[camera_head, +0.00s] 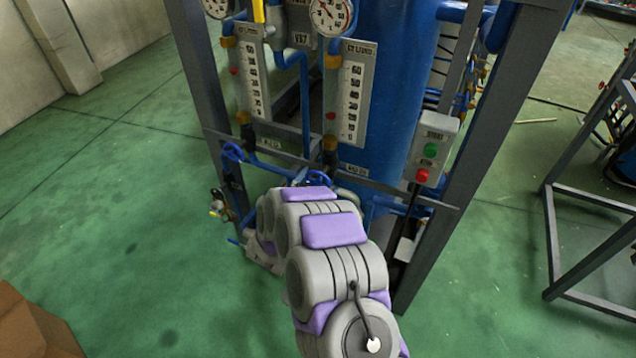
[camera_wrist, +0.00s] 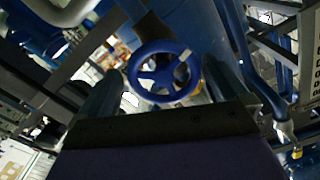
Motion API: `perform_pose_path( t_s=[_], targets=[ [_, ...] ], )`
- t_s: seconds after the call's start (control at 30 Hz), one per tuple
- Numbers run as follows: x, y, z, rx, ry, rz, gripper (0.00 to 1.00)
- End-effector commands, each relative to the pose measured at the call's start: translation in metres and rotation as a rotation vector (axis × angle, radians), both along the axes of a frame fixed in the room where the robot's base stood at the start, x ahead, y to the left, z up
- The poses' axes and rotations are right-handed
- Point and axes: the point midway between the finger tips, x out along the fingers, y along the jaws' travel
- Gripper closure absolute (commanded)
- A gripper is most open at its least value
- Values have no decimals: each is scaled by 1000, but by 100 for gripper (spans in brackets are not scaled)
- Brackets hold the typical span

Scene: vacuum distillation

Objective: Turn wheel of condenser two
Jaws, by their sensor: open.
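In the wrist view a blue spoked handwheel (camera_wrist: 143,87) faces the camera, with a pale mark on its rim at the upper right. My gripper (camera_wrist: 165,74) is open, its two dark fingers apart, one on each side of the wheel. I cannot tell whether the fingers touch the rim. In the head view a blue handwheel (camera_head: 233,152) shows on the left of the frame, and part of another blue wheel (camera_head: 321,182) shows just past my arm. My arm hides most of my gripper there. The plates near the wheels are too small to read surely.
Two scaled flow gauges (camera_head: 352,92) stand above the wheels, in front of a large blue vessel (camera_head: 392,75). A button box (camera_head: 431,150) with green and red buttons hangs at the right. Grey frame posts (camera_head: 470,165) flank the equipment. Green floor lies open at the left.

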Motion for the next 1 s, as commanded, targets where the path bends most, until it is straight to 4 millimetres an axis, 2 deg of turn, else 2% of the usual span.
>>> perform_pose_path(
  t_s=[0.13,0.47,0.93,1.0],
  targets=[
    [11,-1,0,-3,-4,0,0],
    [14,-2,0,-4,-1,1,0],
    [14,-3,0,-3,-1,0,43],
    [14,-3,0,-4,-1,0,43]
  ],
)
